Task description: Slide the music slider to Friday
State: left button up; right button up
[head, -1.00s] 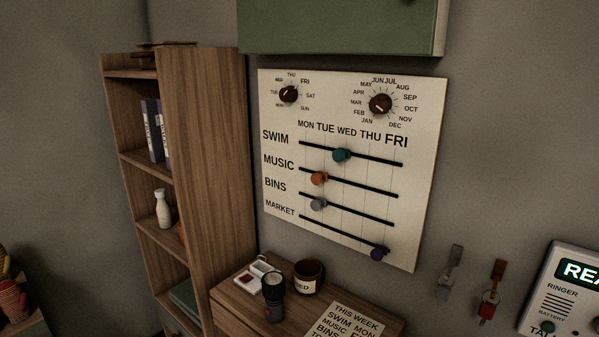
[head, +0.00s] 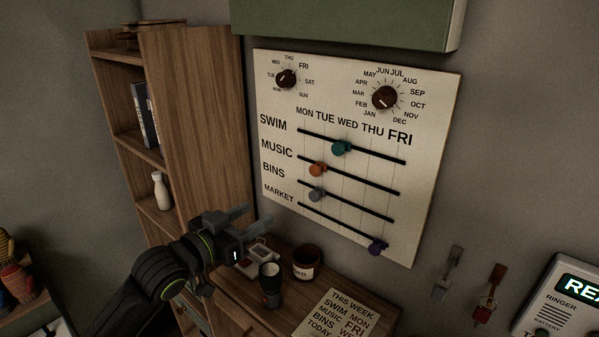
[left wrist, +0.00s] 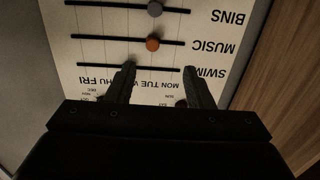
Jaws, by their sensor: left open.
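The music slider is an orange knob (head: 317,169) on the second black track of the white wall board (head: 425,190). It sits near the left end of its track, about under TUE; the FRI column is at the right end. It also shows in the left wrist view as an orange knob (left wrist: 152,44), upside down, ahead of the fingertips. My left gripper (head: 243,214) is open and empty, below and left of the board in the head view. In the left wrist view its fingers (left wrist: 160,80) are apart and the orange knob lies beyond them, untouched. My right gripper is not in view.
A teal knob (head: 340,148) is on the swim track above, a grey knob (head: 316,194) on bins below, and a purple knob (head: 376,248) on market at right. A wooden shelf (head: 205,120) stands left. A mug (head: 306,264) and torch (head: 270,284) stand below.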

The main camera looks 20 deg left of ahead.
pick_arm(q)
notch_tip(320, 180, up, 2)
jog(key=p, duration=0.4)
send_near(313, 170)
jog(key=shift+h, duration=0.4)
jog(key=x, duration=0.8)
jog(key=shift+w+a+f, duration=0.15)
jog(key=shift+f, duration=0.05)
grip_shut()
